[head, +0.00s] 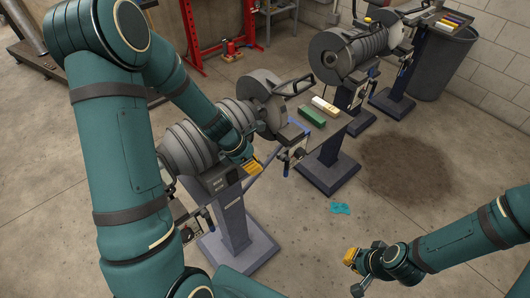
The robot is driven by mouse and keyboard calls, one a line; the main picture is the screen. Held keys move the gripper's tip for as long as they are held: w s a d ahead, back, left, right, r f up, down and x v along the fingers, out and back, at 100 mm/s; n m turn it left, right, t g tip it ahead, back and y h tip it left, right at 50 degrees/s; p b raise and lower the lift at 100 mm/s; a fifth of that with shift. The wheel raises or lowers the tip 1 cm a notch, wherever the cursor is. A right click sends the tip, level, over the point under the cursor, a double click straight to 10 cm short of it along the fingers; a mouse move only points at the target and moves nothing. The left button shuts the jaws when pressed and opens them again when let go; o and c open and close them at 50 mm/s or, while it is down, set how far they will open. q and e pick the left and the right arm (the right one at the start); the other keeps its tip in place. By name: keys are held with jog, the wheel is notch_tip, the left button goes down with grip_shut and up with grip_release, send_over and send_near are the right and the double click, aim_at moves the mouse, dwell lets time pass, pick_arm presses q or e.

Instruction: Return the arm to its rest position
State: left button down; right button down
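My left arm is teal and comes in from the left, reaching over the nearest grinder-like machine (205,140). My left gripper (252,167) has yellow pads and is at the front edge of this machine, above its blue-grey pedestal. I cannot tell whether it touches the machine, and its finger gap is not clear. My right arm comes in from the right edge. My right gripper (352,272) hangs over the floor at the lower right, with a yellow pad and a dark finger apart. Nothing shows between them.
A green block (312,116) and a white block (325,106) lie on the machine's right shelf. Another machine (350,55) stands behind, near a grey bin (443,62). A teal puddle (340,208) and a dark stain (405,168) mark the otherwise open floor.

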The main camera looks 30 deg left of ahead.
pick_arm(q)
jog(key=s+d+f+m, duration=0.5)
jog(key=d+m, duration=0.2)
jog(key=m, duration=0.5)
jog(key=s+d+f+m+g, duration=0.1)
jog(key=s+d+f+m, duration=0.4)
jog(key=m, duration=0.8)
jog(key=shift+s+d+f+y, duration=0.25)
jog(key=shift+d+f+y, duration=0.2)
jog(key=shift+d, duration=1.25)
